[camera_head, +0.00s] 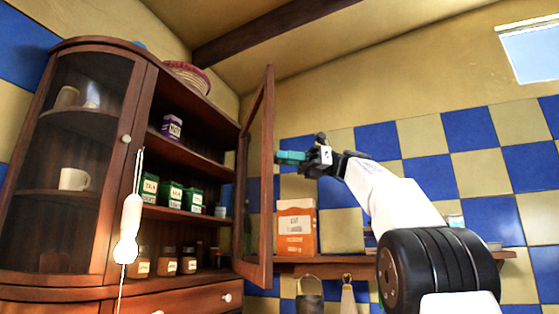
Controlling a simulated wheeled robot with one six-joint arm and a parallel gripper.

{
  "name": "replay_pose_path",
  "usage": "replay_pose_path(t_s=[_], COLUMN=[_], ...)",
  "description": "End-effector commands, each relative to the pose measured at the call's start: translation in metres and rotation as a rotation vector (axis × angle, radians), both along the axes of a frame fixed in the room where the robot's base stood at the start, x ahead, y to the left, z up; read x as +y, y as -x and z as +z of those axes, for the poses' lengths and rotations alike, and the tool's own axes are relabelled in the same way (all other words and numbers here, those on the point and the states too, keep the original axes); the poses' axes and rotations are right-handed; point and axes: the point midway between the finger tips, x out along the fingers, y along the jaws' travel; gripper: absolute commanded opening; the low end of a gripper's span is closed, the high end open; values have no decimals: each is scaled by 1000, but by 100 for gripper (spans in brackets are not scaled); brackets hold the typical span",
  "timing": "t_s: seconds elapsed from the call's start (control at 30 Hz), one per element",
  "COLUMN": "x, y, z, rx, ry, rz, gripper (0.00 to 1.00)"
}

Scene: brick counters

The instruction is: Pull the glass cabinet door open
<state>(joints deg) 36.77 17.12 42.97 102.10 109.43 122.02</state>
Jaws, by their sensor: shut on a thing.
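The wooden cabinet's right glass door (268,185) stands swung open, its free edge turned toward me and its pane seen at a steep angle. My gripper (280,157) comes in from the right, its teal fingers against the outer side of the door near its free edge. It is shut on the door's knob, which the fingers hide. The cabinet's left glass door (85,150) is shut and has a small white knob (126,139).
Tins (172,193) and jars (168,262) stand on the cabinet's open shelves. A white object on a cord (129,230) hangs in front. Right of the door, an orange box (296,228) stands on a wall shelf (340,262) with hanging utensils below.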

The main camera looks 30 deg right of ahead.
Motion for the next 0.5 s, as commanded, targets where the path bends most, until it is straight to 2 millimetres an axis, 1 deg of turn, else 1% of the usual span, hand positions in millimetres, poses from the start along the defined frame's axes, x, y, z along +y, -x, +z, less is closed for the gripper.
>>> replay_pose_path(t_s=[0.03,0.2,0.33,0.5], x=[-9,-30,-41,-49], y=[-6,-5,-4,-2], z=[1,1,-2,-6], rx=[-2,-2,0,5], ry=[-12,-12,-9,-1], rz=[6,57,84,107], gripper=[0,0,0,0])
